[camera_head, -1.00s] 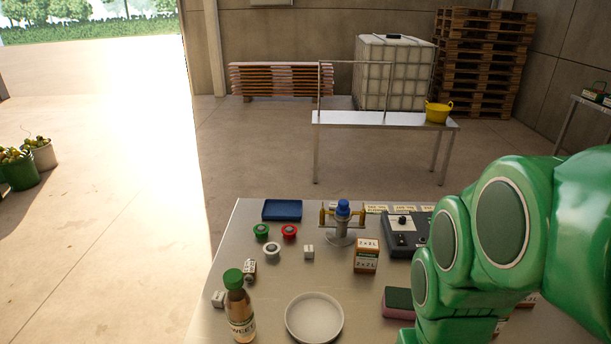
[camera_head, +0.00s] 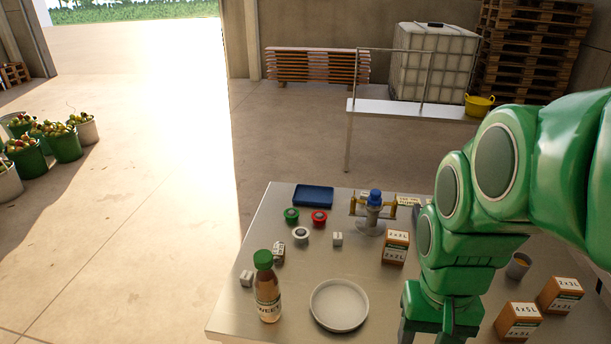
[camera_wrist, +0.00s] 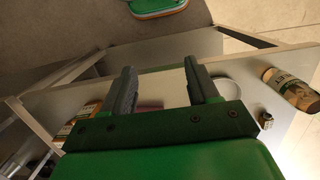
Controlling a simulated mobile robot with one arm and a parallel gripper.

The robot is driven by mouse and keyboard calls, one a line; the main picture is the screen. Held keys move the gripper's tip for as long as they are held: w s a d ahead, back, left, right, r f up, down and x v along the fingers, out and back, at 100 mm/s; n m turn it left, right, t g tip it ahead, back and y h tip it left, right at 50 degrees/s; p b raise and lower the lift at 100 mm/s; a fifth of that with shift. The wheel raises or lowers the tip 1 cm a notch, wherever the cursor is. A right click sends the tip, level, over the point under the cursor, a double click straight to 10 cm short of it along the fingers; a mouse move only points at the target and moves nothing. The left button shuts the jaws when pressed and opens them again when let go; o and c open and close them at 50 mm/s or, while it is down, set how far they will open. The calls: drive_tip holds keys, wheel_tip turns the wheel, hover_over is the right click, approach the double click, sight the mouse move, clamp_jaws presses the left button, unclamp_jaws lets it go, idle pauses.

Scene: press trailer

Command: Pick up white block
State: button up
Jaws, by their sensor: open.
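A small white block (camera_head: 337,239) stands on the steel table right of the white-rimmed round piece in the head view. A second small white block (camera_head: 246,278) sits near the table's left edge, behind and left of the bottle. My gripper (camera_wrist: 158,75) is open and empty in the wrist view, its two dark fingers apart above the table. In the head view my gripper (camera_head: 428,330) hangs at the front, right of the white plate and well apart from both white blocks. Its fingertips are cut off there.
The table (camera_head: 240,322) also holds a bottle (camera_head: 267,290), a white plate (camera_head: 339,305), a blue tray (camera_head: 313,196), a brass fitting (camera_head: 374,212) and several labelled boxes (camera_head: 395,248). A small labelled can (camera_head: 279,252) stands between the two white blocks. Open floor lies to the left.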

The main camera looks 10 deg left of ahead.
drive_tip(key=w+a, duration=0.7)
drive_tip(key=w, duration=0.3)
drive_tip(key=m+t, duration=0.1)
drive_tip(key=t, duration=0.1)
hover_over(247, 274)
drive_tip(key=s, duration=0.1)
drive_tip(key=f, duration=1.1)
drive_tip(key=shift+a, duration=0.25)
drive_tip(key=shift+f, duration=1.3)
drive_tip(key=shift+w+d+f, duration=0.1)
drive_tip(key=shift+w+f, duration=0.15)
drive_tip(key=shift+f, duration=1.05)
drive_tip(key=shift+w+d+f, duration=0.1)
drive_tip(key=shift+w+f, duration=0.1)
drive_tip(key=shift+f, duration=1.05)
clamp_jaws()
